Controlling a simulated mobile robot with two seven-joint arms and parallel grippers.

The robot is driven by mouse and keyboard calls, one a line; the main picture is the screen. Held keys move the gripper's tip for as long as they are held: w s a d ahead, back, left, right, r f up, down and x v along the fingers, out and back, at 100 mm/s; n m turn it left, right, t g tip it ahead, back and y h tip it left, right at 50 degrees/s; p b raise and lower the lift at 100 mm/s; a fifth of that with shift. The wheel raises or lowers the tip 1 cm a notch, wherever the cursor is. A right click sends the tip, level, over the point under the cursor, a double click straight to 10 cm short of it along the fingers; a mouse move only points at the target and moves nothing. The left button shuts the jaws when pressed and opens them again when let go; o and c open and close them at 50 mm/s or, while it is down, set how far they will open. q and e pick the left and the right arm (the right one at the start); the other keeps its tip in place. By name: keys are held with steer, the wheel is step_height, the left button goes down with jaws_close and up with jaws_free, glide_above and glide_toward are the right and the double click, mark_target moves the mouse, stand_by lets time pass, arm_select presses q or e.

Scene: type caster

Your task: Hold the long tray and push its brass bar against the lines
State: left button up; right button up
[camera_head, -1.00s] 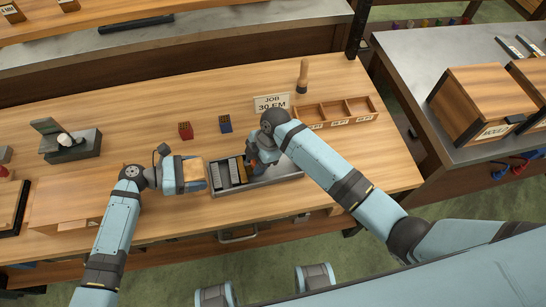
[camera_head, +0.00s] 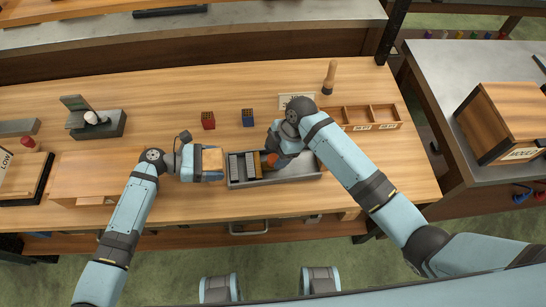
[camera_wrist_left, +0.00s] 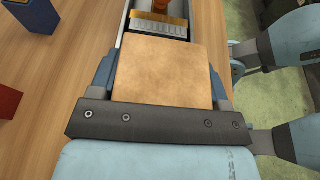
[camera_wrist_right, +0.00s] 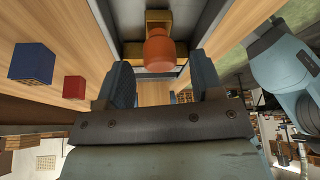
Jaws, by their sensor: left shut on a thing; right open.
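The long grey tray (camera_head: 290,180) lies on the wooden bench. Dark and silvery lines of type (camera_head: 243,166) stand in its left part. The brass bar (camera_head: 264,168), with an orange knob (camera_head: 272,160), stands just right of them. It also shows in the right wrist view (camera_wrist_right: 132,51). My left gripper (camera_head: 220,160) is shut on the tan block (camera_wrist_left: 165,72) at the tray's left end. My right gripper (camera_head: 278,150) is open over the tray, right of the knob. Its fingers (camera_wrist_right: 162,82) point toward the knob; I cannot tell whether they touch it.
A red block (camera_head: 208,120) and a blue block (camera_head: 248,118) stand behind the tray. A wooden compartment box (camera_head: 345,118) and a wooden-handled tool (camera_head: 329,78) are at the back right. A grey device (camera_head: 98,122) stands at the left. Bare bench lies in front of the tray.

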steer(key=v, duration=0.9)
steer(key=shift+a, duration=0.1)
arm_select(q)
steer(key=o, duration=1)
steer(key=shift+a, duration=0.15)
steer(key=v, duration=0.7)
steer(key=shift+a+r, duration=0.1)
steer(key=shift+s, duration=0.1)
arm_select(e)
steer(key=shift+s, duration=0.1)
